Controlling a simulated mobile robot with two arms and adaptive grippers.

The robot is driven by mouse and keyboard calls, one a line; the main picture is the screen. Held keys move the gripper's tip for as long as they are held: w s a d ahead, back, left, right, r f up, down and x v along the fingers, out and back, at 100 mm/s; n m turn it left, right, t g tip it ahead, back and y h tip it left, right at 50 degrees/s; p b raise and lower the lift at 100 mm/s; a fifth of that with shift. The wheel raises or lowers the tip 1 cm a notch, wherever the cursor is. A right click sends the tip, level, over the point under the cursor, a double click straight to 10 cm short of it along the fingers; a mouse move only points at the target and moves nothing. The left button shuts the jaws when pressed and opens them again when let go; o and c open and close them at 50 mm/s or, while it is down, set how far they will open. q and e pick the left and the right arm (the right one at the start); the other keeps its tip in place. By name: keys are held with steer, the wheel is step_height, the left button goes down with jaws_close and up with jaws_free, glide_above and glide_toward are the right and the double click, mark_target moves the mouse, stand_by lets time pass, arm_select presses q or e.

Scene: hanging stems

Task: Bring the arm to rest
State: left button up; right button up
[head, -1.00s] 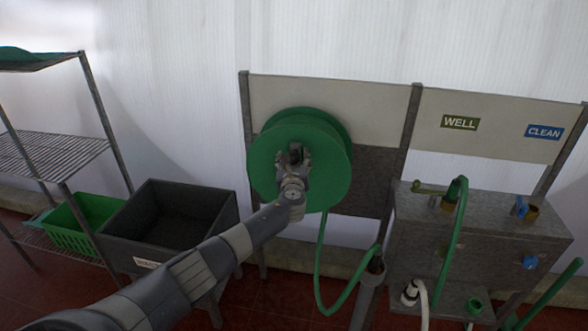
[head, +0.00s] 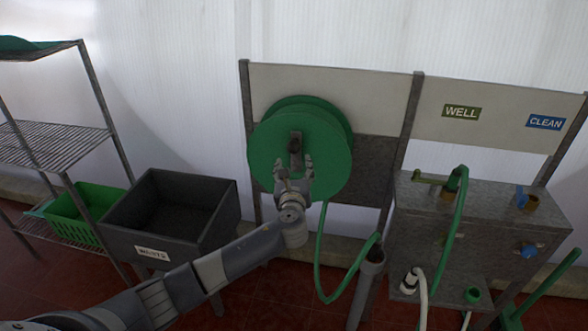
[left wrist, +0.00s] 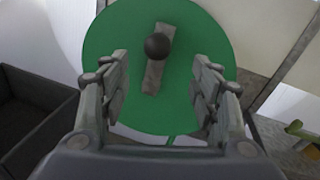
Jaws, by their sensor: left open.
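My left gripper (head: 294,172) is open and empty in front of the lower part of the green hose reel (head: 325,150). In the left wrist view its two fingers (left wrist: 160,95) stand wide apart, with the reel face (left wrist: 195,55) beyond them. The reel's crank, a grey bar with a dark round knob (head: 294,146), sits at the reel's middle. The knob also shows in the left wrist view (left wrist: 157,46), above and between the fingers, apart from them. My right gripper is not in view.
A dark waste bin (head: 172,238) stands left of the reel. A wire shelf (head: 58,145) with a green basket (head: 82,214) is at far left. A valve box (head: 470,230) with green hoses stands at right, beside a grey post (head: 367,285). A green hose (head: 320,262) hangs below the reel.

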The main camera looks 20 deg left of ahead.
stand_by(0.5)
arm_select(q)
steer(key=s+f+n+g+h, duration=0.1)
steer(key=s+f+n+g, duration=0.15)
steer(key=f, duration=0.75)
steer(key=s+f+n+g+h, duration=0.1)
steer(key=s+f+n+g, duration=0.15)
steer(key=f, duration=0.75)
steer(key=s+f+n+g+h+b, duration=0.1)
steer(key=s+f+n+g, duration=0.15)
steer(key=s+f, duration=0.7)
steer(key=s+f+n+g+h+b, duration=0.1)
steer(key=s+f+n, duration=0.4)
steer(key=f, duration=0.7)
steer(key=s+d+f+n+g+h, duration=0.1)
steer(key=s+d+f+n+g, duration=0.15)
steer(key=s+f, duration=0.65)
steer(key=s+d+f+n+g+h, duration=0.1)
steer(key=s+f+n, duration=0.4)
steer(key=s, duration=0.7)
steer(key=s+d+f+n+g, duration=0.1)
steer(key=s+d+f+n, duration=0.1)
steer(key=s, duration=0.9)
steer(key=s+d+f+n+g+h, duration=0.1)
steer(key=s+f+n, duration=0.3)
steer(key=s, duration=0.7)
steer(key=shift+s+d+f+n+g+b, duration=0.15)
steer(key=shift+d+f+n+g+b, duration=0.15)
steer(key=shift+d+n+g+b, duration=0.25)
steer(key=shift+d, duration=0.15)
